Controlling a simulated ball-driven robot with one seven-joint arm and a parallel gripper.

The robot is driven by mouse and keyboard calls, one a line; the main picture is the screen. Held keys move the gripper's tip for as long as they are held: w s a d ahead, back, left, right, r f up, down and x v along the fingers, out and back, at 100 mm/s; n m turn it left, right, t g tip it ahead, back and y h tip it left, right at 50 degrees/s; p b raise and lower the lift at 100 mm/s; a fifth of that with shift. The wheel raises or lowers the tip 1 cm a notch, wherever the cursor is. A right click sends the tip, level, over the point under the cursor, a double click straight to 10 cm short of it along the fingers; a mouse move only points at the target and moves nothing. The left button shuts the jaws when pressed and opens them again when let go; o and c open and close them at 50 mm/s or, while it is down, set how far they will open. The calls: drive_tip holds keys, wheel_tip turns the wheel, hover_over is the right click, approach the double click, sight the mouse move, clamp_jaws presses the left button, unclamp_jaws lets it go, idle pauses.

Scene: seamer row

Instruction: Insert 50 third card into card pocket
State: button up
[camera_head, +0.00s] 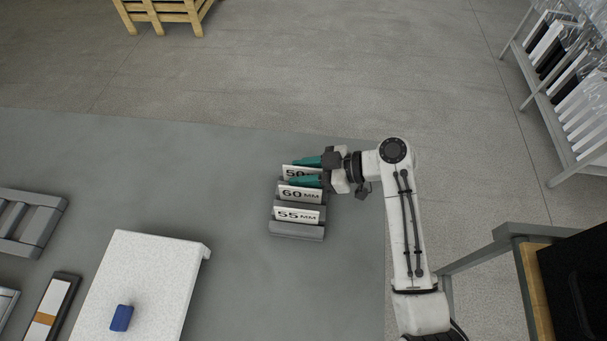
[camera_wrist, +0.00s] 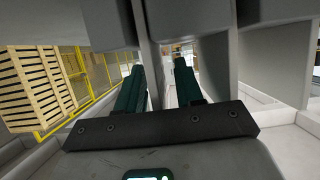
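The card holder (camera_head: 297,231) is a grey stepped rack on the grey table. A white card marked 50 (camera_head: 289,173) stands at its rear pocket, partly hidden by my gripper. I cannot tell how deep it sits. In front of it stand the 60 MM card (camera_head: 300,194) and the 55 MM card (camera_head: 297,215). My gripper (camera_head: 300,172) reaches in from the right with its teal fingers apart, one behind the 50 card and one in front. The wrist view also shows the two fingers (camera_wrist: 158,88) with a gap between them; no card is clearly visible there.
A white board (camera_head: 140,285) with a blue block (camera_head: 121,318) lies on the table at front left. Grey frames (camera_head: 30,222) lie at far left. A garment rack (camera_head: 560,90) stands at right. The table left of the holder is clear.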

drive_tip(key=shift+c, duration=0.4)
clamp_jaws()
drive_tip(key=shift+r, duration=0.1)
